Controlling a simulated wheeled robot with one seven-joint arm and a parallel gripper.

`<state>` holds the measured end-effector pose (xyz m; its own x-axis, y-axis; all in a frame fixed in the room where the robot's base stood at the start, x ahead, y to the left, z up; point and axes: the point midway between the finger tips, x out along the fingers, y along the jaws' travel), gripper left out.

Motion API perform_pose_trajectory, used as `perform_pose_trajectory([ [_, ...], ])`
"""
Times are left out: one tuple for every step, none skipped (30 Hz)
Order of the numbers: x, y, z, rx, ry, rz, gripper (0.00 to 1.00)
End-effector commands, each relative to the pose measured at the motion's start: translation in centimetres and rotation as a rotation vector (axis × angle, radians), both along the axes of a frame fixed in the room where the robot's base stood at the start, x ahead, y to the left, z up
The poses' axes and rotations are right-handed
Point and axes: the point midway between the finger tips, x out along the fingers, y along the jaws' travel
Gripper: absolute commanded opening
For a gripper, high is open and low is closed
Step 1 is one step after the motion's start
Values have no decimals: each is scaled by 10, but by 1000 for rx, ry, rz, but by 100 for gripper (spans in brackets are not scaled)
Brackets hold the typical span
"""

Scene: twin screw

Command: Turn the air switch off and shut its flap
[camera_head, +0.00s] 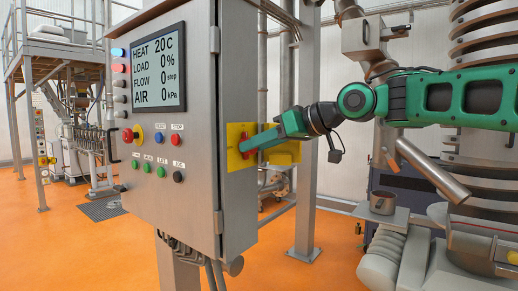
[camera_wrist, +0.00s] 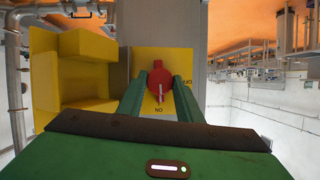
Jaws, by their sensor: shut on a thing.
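The red air switch (camera_wrist: 160,76) sits on a yellow plate (camera_wrist: 195,62) on the cabinet's side. Its white mark points toward the ON lettering, which appears upside down in the wrist view; OFF is to the right. My gripper (camera_wrist: 161,82) is shut on the switch, with one green finger on each side. In the head view my gripper (camera_head: 246,145) comes from the right and hides most of the switch. The yellow flap (camera_wrist: 83,45) is a hollow cover and stands open beside the plate. It also shows in the head view (camera_head: 282,157), behind my gripper.
The grey control cabinet (camera_head: 205,150) carries a display (camera_head: 157,68) reading AIR 0 kPa, and several buttons. A steel post (camera_head: 307,130) and pipes stand behind the flap. Machinery (camera_head: 440,235) stands at the right. Orange floor lies open in front.

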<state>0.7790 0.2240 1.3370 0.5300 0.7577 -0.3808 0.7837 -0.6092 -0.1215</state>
Motion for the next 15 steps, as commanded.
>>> perform_pose_trajectory([
  [0, -1, 0, -15, -19, -4, 10],
  [0, -1, 0, -27, -33, -4, 10],
  [0, -1, 0, -44, -55, -5, 10],
  [0, -1, 0, -58, -72, -5, 10],
  [0, -1, 0, -73, -91, -4, 10],
  [-1, 0, 0, -93, -118, -5, 10],
  [-1, -1, 0, -109, -140, -4, 10],
  [-1, 0, 0, -126, -161, -4, 10],
  [-1, 0, 0, -149, -190, -6, 10],
  [-1, 0, 0, -166, -213, -5, 10],
  [-2, 0, -1, -185, -235, -5, 10],
  [-2, 0, -1, -208, -265, -4, 10],
  [-2, 0, -1, -226, -288, -5, 10],
  [-2, 1, -1, -243, -311, -4, 10],
  [-2, 1, -1, -266, -340, -5, 10],
])
